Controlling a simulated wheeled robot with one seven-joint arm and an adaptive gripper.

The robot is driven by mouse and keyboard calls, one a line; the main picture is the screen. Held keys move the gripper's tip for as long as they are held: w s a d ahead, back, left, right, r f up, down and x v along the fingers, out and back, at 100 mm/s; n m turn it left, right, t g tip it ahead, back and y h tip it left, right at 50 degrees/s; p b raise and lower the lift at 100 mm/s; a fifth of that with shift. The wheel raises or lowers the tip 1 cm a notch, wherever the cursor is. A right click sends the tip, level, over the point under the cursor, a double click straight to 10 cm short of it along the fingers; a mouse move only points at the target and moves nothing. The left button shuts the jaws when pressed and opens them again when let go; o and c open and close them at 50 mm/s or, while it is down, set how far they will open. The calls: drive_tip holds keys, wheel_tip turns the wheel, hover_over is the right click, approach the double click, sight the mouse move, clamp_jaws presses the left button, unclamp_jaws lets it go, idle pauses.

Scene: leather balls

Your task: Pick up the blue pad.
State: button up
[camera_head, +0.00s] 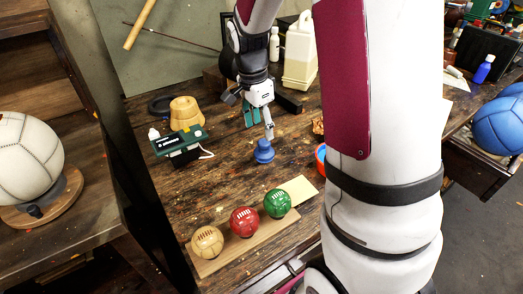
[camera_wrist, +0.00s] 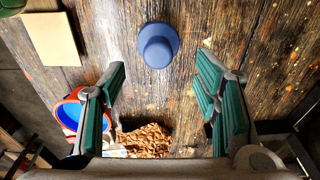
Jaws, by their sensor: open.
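The blue pad (camera_head: 263,152) is a small round piece with a raised knob, standing on the worn wooden bench. In the wrist view, the blue pad (camera_wrist: 158,46) shows from above, near the top centre. My gripper (camera_head: 259,124) is just above the pad in the head view, pointing down, with nothing between its fingers. In the wrist view, my gripper (camera_wrist: 161,75) has its two green-padded fingers wide apart, and the pad lies between and beyond their tips. The fingers do not appear to touch it.
A wooden rack with tan (camera_head: 207,242), red (camera_head: 244,221) and green (camera_head: 278,203) balls stands at the front. A green-and-black device (camera_head: 181,141) is left of the pad. An orange-rimmed blue bowl (camera_wrist: 70,112) and brown crumpled material (camera_wrist: 146,140) lie near the fingers.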

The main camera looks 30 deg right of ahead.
sight(264, 142)
drive_tip(key=f, duration=0.4)
drive_tip(key=d+f, duration=0.1)
drive_tip(key=f, duration=0.2)
drive_tip(key=shift+s+d+f, duration=0.1)
drive_tip(key=shift+s, duration=0.05)
drive_tip(key=c, duration=1.3)
